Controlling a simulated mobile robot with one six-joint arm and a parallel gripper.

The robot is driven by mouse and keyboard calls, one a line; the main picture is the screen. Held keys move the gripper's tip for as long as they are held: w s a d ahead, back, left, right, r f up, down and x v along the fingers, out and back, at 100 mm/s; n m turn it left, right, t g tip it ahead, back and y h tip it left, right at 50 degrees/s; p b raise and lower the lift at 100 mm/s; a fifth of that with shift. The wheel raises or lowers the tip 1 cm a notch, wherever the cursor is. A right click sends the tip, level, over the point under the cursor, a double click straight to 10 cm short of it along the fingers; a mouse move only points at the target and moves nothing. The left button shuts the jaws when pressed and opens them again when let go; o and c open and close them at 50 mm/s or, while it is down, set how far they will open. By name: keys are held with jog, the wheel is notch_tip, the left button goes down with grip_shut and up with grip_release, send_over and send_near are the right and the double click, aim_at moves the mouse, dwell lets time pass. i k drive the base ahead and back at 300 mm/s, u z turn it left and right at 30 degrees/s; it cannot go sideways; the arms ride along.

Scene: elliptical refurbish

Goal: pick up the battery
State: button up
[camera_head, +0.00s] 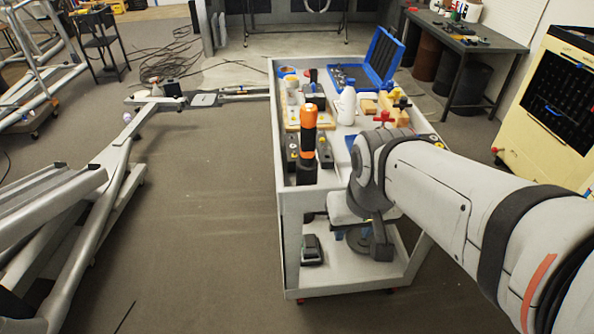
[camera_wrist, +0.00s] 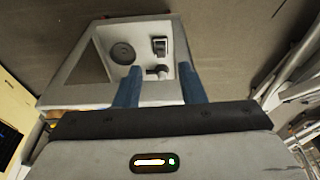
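The battery (camera_head: 311,249) is a small dark block on the lower shelf of the white cart, at the shelf's left side in the head view. It also shows in the wrist view (camera_wrist: 160,46), beyond my fingertips. My gripper (camera_wrist: 159,69) has two blue fingers set wide apart. It is open, and no object is visibly gripped. A small dark-tipped cylindrical item (camera_wrist: 158,72) shows in the gap between the fingers; I cannot tell its depth. In the head view my wrist is at the cart's near end and hides part of the shelf.
A round dark disc (camera_wrist: 122,53) lies on the lower shelf beside the battery.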

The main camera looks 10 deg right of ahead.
aim_at(309, 244)
jog(key=u, duration=0.3)
jog(key=k, duration=0.15)
jog(key=u, duration=2)
jog(key=k, duration=2.1)
jog(key=z, duration=0.65)
jog(key=i, duration=1)
